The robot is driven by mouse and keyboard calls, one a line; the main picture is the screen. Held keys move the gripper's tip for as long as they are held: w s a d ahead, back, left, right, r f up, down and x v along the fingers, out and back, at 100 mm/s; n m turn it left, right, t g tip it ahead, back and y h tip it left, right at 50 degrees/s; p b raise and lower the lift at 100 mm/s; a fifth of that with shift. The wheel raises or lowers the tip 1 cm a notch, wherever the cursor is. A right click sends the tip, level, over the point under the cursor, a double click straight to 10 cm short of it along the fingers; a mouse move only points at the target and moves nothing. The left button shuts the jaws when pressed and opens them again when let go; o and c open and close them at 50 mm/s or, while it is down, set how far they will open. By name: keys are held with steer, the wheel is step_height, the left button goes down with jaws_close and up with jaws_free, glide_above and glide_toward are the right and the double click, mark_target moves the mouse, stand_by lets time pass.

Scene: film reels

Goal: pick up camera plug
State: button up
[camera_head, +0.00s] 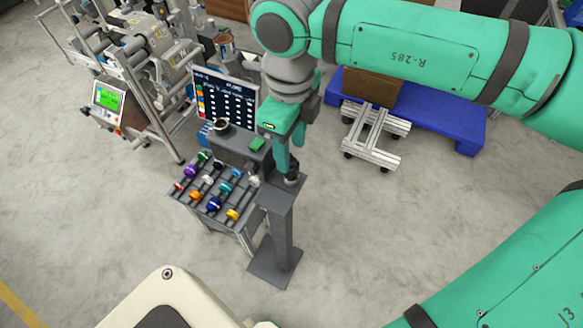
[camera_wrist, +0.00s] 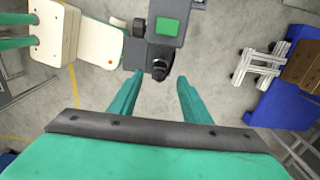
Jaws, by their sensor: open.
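A small black plug-like piece (camera_head: 292,179), which I take to be the camera plug, stands on top of a grey pedestal (camera_head: 282,225). In the wrist view a dark rounded piece (camera_wrist: 160,69) shows between my fingertips, apparently the same piece. My gripper (camera_head: 290,158) points down just above the pedestal top, with its teal fingers spread. In the wrist view my gripper (camera_wrist: 160,78) is open, one finger on each side of the dark piece. I cannot tell whether either finger touches it.
A grey box with a green square (camera_head: 257,144) stands left of the pedestal. A sloped rack (camera_head: 215,190) holds several coloured knobs, with a dark screen (camera_head: 226,98) behind. A blue platform (camera_head: 430,112) and a metal-framed cart (camera_head: 370,145) stand at right. Floor right of the pedestal is clear.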

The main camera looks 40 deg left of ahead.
mark_target(292, 164)
steer(key=shift+d+f, duration=0.1)
steer(key=shift+f, duration=2.85)
jaws_close()
